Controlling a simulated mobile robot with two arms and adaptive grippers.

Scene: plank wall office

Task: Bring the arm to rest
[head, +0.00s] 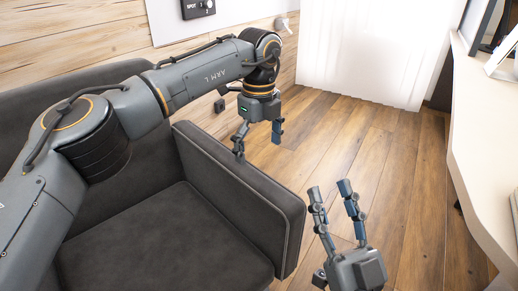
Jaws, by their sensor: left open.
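My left arm comes in from the left and bends over the grey sofa's arm. My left gripper (259,145) hangs down from it with its two fingers apart, empty, by the far end of the sofa's arm. My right gripper (331,190) is at the lower middle right, fingers pointing up the picture, with a clear gap and nothing between them. The rest of my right arm is out of view.
The dark grey sofa (165,240) fills the left, partly hidden by my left arm. A pale desk (478,150) runs along the right edge. The wooden floor (385,155) between them is clear. A white curtain (375,45) hangs at the back.

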